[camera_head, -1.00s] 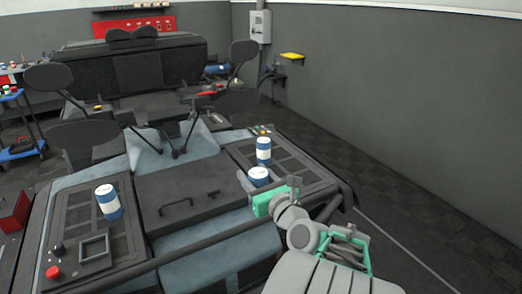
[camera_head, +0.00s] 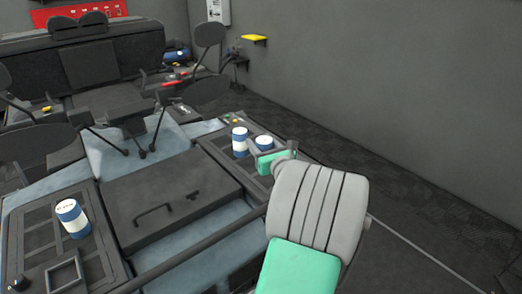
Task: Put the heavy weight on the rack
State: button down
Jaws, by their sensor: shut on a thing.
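Three similar white-and-blue cylinders are in view; I cannot tell their weights apart. My gripper (camera_head: 268,157), with green parts, is shut on one cylinder (camera_head: 264,143) over the right gridded panel of the machine. Its fingers and the lower part of this cylinder are partly hidden, so I cannot tell whether it touches the panel. A second cylinder (camera_head: 240,141) stands upright on that panel, just left of the held one. A third cylinder (camera_head: 71,217) stands on the left gridded panel (camera_head: 38,247). I cannot tell which surface is the rack.
A dark cover with a handle (camera_head: 165,195) lies between the two panels. A dark bar (camera_head: 205,240) runs along the machine's near side. Black arms and discs rise behind the panels. Open floor lies at right.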

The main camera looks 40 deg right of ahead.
jog(key=shift+w+d+f, duration=0.2)
jog(key=shift+d+f, duration=0.05)
jog(key=shift+f, duration=0.1)
jog(key=shift+d+f, duration=0.1)
jog(key=shift+f, duration=1.55)
jog(key=shift+f, duration=0.1)
jog(key=shift+f+b, duration=0.15)
jog(key=shift+b, duration=0.15)
jog(key=c, duration=0.6)
grip_release()
jog(key=shift+c, duration=0.2)
